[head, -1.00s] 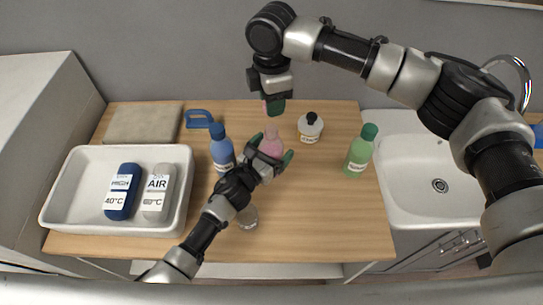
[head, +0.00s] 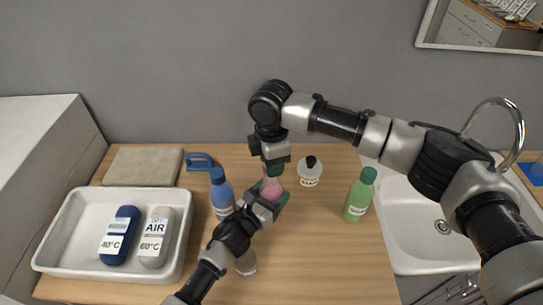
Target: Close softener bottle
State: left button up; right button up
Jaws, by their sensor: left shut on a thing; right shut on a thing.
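The pink bottle, which I take to be the softener bottle (head: 271,188), stands upright on the wooden counter in the head view. My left gripper (head: 270,194) is shut around its body from the front left. My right gripper (head: 273,165) points down directly over the bottle's neck, shut on a small pink cap that is mostly hidden between its fingers. The cap is at or just above the bottle's mouth; I cannot tell whether they touch.
A blue bottle (head: 221,194) stands close left of my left gripper. A white jar with a black knob (head: 310,174) and a green bottle (head: 359,196) stand to the right. A white tray (head: 60,232) holds two bottles; a sink (head: 400,240) lies right.

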aim_at(271, 196)
dwell(0.4)
jog(key=shift+f, duration=0.85)
jog(key=shift+f, duration=0.55)
